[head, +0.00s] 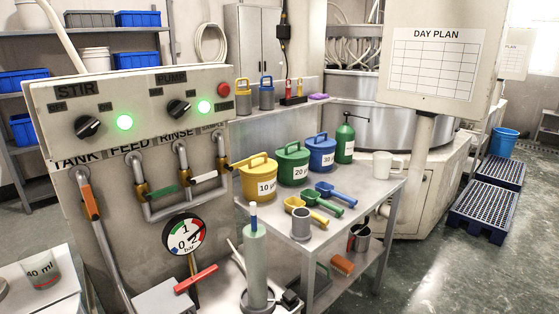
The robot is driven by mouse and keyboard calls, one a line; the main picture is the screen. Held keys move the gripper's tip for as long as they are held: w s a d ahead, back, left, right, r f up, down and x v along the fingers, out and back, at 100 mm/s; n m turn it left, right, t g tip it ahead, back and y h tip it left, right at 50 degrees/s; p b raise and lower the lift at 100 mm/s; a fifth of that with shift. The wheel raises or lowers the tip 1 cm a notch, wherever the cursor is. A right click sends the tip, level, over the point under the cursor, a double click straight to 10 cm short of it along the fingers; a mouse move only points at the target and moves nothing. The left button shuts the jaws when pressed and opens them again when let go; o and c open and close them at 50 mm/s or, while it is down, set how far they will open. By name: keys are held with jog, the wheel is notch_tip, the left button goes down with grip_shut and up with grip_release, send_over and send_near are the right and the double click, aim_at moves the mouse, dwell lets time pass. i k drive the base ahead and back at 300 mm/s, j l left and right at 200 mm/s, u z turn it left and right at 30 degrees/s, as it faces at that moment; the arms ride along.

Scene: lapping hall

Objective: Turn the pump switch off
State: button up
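The pump switch (179,109) is a black rotary knob on the right half of the pale control panel (140,85), under the label PUMP. Its grip looks tilted toward the upper right. The green lamp (204,106) beside it is lit. The small plates around the knob are too small to read. A similar black STIR knob (87,126) sits to the left, with its own lit green lamp (124,122). My gripper is not in view, and nothing covers the pump switch.
A red button (223,89) sits right of the pump lamp. Valve pipes and a pressure gauge (185,235) are below the panel. A metal table (350,205) with yellow, green and blue pots stands to the right. Open floor (440,270) lies at the right.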

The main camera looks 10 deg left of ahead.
aim_at(176, 109)
jog(key=u, duration=1.3)
